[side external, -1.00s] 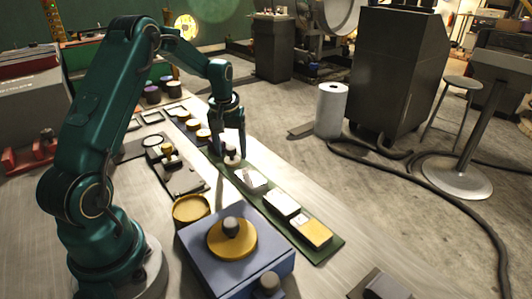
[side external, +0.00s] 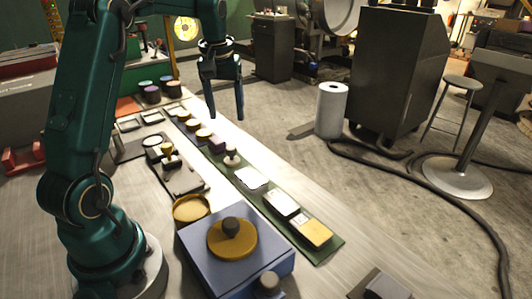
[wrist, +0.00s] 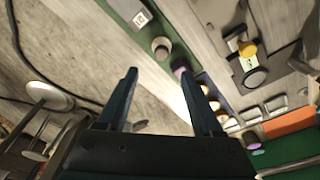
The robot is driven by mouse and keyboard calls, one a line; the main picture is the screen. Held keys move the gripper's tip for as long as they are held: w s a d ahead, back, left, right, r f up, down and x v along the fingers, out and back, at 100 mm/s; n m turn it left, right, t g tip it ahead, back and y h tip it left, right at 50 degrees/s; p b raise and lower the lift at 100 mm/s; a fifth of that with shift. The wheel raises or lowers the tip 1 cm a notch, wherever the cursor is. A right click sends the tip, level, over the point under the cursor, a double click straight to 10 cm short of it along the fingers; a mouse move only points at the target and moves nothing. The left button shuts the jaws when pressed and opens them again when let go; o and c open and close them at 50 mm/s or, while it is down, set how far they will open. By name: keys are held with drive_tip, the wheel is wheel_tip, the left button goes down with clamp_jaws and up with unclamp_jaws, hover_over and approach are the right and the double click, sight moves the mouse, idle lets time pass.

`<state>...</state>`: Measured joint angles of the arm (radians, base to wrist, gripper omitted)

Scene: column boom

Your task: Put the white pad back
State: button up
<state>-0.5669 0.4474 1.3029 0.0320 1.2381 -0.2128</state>
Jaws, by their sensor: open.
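A small pale round pad with an upright knob (side external: 231,157) stands on the long green strip (side external: 327,251). I take it for the white pad; it also shows in the wrist view (wrist: 161,47). It looks upright, and no finger touches it. My gripper (side external: 226,116) hangs above the strip with its fingers pointing down, apart and empty. In the wrist view my gripper's (wrist: 160,74) two fingers are wide apart, with nothing between them. Yellow and dark purple pads (side external: 203,135) stand in a row farther back on the strip.
Toward the front, the strip holds a flat white piece (side external: 251,178), a white-topped block (side external: 282,203) and a yellow-topped block (side external: 314,232). A blue box (side external: 262,265) with a knobbed yellow disc (side external: 247,241) stands in front. A yellow round dish (side external: 191,208) is beside it.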

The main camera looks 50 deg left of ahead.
drive_tip(key=s+d+r+m+t, duration=0.1)
drive_tip(key=s+d+r+m, duration=0.15)
drive_tip(key=d, duration=0.35)
drive_tip(key=s+d+r+m+t, duration=0.1)
drive_tip(key=s+d+r+m, duration=0.15)
drive_tip(key=d, duration=0.35)
drive_tip(key=s+d+f+m+t+h, duration=0.1)
drive_tip(key=s+d+f+m+t, duration=0.1)
drive_tip(key=s+d, duration=0.5)
drive_tip(key=s+f+m, duration=0.1)
drive_tip(key=s, duration=0.2)
drive_tip(key=shift+d+f+m, duration=0.4)
